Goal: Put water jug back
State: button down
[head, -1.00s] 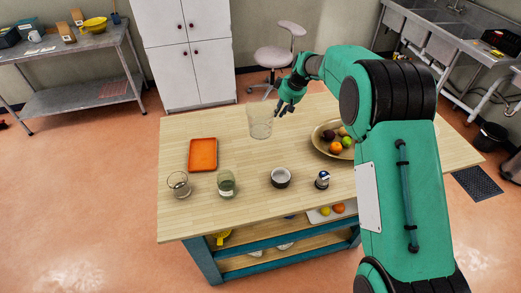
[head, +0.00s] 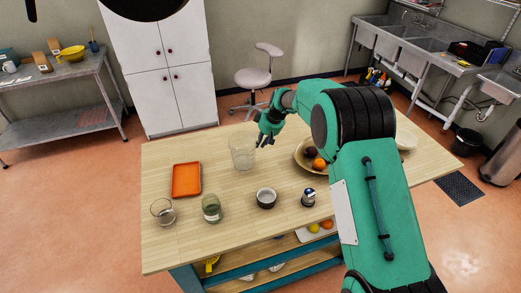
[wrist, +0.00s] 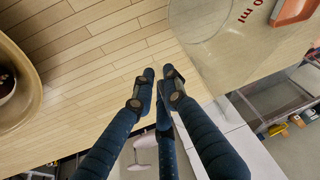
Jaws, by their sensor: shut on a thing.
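The water jug (head: 242,154) is clear and looks empty. It is upright at the far middle of the wooden table; I cannot tell whether its base touches the top. Its clear wall with red markings also fills the upper right of the wrist view (wrist: 215,50). My gripper (head: 266,138) is at the jug's right side, shut on it, apparently at the handle. In the wrist view the dark fingers (wrist: 160,92) are close together beside the jug's wall, and the held part is hard to make out.
A stool (head: 254,78) stands behind.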

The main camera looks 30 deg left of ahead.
jog(key=shift+f, duration=1.85)
jog(key=shift+f+b, duration=0.2)
jog(key=shift+b, duration=0.1)
jog(key=c, duration=1.8)
grip_release()
jog(key=shift+o, duration=0.2)
jog(key=shift+r, duration=0.2)
jog(key=p+v, duration=0.1)
jog(key=v, duration=1.1)
